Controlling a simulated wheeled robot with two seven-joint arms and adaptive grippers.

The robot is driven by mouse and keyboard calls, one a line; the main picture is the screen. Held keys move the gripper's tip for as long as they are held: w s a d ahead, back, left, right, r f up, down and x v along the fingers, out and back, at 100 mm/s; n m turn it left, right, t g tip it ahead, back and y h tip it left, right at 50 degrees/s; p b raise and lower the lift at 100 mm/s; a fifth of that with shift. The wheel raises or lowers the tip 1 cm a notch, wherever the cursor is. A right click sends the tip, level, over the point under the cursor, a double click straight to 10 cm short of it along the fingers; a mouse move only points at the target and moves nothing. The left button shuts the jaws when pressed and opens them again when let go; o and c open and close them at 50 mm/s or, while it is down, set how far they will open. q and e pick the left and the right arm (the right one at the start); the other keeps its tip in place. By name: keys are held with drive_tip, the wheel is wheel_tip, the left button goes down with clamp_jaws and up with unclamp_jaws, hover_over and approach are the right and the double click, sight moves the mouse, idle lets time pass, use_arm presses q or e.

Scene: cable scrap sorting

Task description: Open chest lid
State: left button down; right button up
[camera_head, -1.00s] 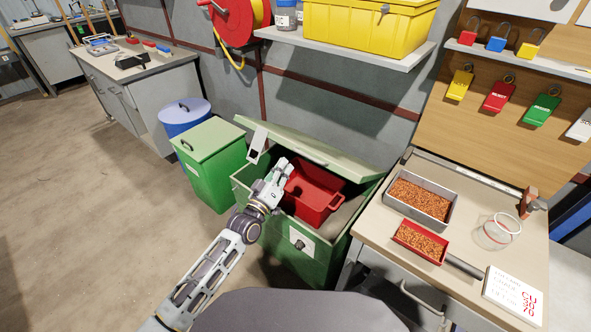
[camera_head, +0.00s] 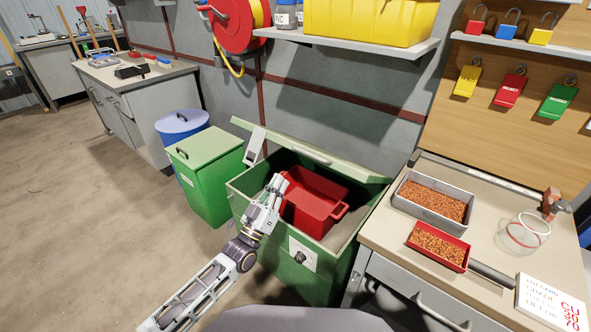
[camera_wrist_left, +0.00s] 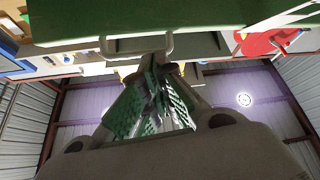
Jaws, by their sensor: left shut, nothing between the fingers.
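The green chest (camera_head: 318,285) stands on the floor beside the workbench. Its lid (camera_head: 310,152) is raised and tilted back on the far side, with a pale hasp (camera_head: 255,146) hanging at its left end. A red bin (camera_head: 312,202) sits inside the chest. My left gripper (camera_head: 279,182) is shut and empty, over the chest's front opening and overlapping the bin's left side in the head view. In the left wrist view, its textured fingers (camera_wrist_left: 155,100) point up toward a green panel (camera_wrist_left: 200,18), apparently the lid. Contact with it cannot be told. My right gripper is out of view.
The workbench (camera_head: 385,232) to the right holds a grey tray (camera_head: 400,205) and a red scoop (camera_head: 412,241) of copper granules, and a glass jar (camera_head: 524,235). A green bin (camera_head: 215,190) stands left of the chest. A shelf (camera_head: 350,42) hangs above. The left floor is clear.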

use_arm(q)
drive_tip(key=shift+s+a+f+m+t+h+b, duration=0.15)
drive_tip(key=shift+s+a+f+m+h+b, duration=0.1)
drive_tip(key=shift+s+f+m+h+b, duration=0.65)
drive_tip(key=shift+s+a+f+m+t+h+b, duration=0.1)
drive_tip(key=shift+s+a+f+m+h+b, duration=0.15)
drive_tip(key=shift+f+m+b, duration=0.7)
drive_tip(key=shift+s+a+f+m+t+h+b, duration=0.2)
drive_tip(key=shift+s+f+m+h+b, duration=0.3)
drive_tip(key=shift+b, duration=0.9)
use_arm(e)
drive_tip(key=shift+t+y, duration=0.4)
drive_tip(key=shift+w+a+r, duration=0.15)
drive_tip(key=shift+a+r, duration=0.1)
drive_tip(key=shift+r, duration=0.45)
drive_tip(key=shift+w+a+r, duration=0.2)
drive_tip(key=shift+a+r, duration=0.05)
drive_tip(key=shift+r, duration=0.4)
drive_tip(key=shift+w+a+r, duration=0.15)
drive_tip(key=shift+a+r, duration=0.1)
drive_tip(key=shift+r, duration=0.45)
use_arm(q)
drive_tip(key=shift+r, duration=0.3)
